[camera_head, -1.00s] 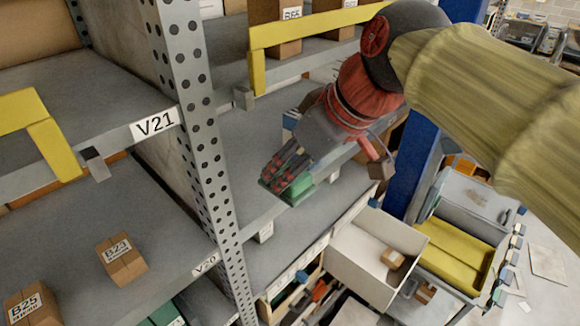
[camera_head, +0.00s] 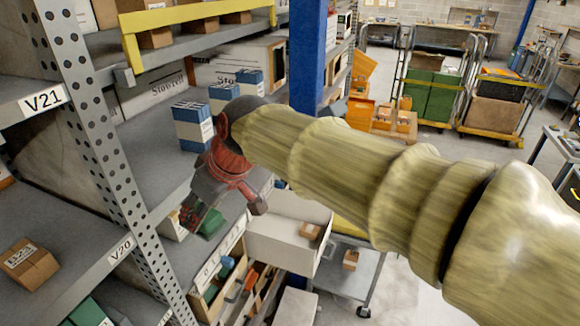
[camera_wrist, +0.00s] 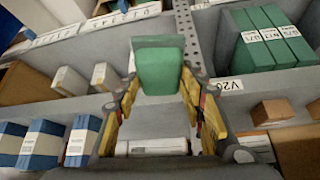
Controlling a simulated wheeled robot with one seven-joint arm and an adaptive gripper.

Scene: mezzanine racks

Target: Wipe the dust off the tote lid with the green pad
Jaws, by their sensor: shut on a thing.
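My gripper (camera_head: 196,212) hangs at the front of the rack's shelf bay in the head view. It is shut on the green pad (camera_head: 211,223), which shows beside the dark fingers. In the wrist view the pad (camera_wrist: 160,72) sits between the two yellow-and-dark fingertips of my gripper (camera_wrist: 160,90). The pad is held clear of the shelf as far as I can see; its lower face is hidden. I cannot pick out the tote lid or its dust in the current views; my arm covers part of the area at right.
A perforated grey upright (camera_head: 95,130) stands left of my gripper. Blue-and-white boxes (camera_head: 190,128) stand on the shelf behind it. A white open bin (camera_head: 285,250) holds a small carton (camera_head: 310,231). A blue post (camera_head: 307,55) rises behind my arm.

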